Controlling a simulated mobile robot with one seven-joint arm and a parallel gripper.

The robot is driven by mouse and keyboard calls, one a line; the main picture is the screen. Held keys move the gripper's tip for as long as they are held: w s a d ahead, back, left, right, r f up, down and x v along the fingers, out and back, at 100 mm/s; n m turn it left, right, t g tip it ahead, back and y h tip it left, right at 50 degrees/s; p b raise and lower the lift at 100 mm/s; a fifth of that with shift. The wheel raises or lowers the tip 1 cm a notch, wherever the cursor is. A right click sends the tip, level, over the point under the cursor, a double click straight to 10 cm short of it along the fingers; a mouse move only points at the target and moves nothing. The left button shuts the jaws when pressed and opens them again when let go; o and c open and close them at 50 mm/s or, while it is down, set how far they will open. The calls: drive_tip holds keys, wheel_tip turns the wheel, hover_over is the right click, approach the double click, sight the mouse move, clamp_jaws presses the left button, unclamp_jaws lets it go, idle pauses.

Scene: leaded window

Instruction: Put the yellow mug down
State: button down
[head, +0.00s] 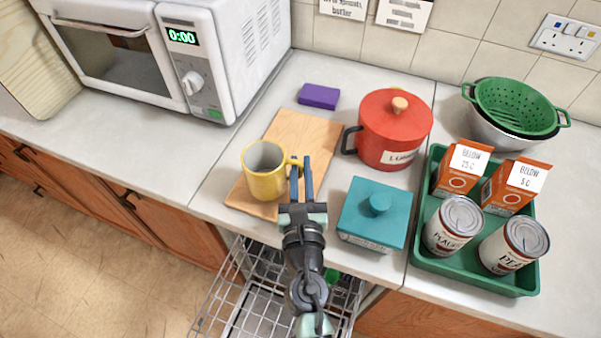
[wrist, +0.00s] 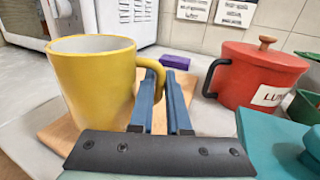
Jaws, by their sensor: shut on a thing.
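The yellow mug (head: 264,178) is upright over the front left of the wooden board (head: 309,131). Whether its base touches the board is hard to tell. My gripper (head: 301,166) is at the mug's right side, shut on its handle. In the wrist view the mug (wrist: 95,88) stands large at the left, its handle between the two blue fingers of my gripper (wrist: 168,82). The mug's inside looks empty in the head view.
A red pot (head: 392,135) stands right of the board, a teal lidded box (head: 360,218) in front of it. A purple sponge (head: 319,96) lies behind. A green tray (head: 473,284) holds cans and cartons. The microwave (head: 232,50) is at back left. An open dishwasher rack (head: 232,297) lies below the counter edge.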

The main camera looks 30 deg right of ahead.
drive_tip(key=shift+f+b, duration=0.35)
drive_tip(key=shift+f, duration=0.5)
drive_tip(key=shift+f, duration=0.2)
drive_tip(key=c, duration=0.9)
unclamp_jaws()
drive_tip(key=shift+r, duration=0.1)
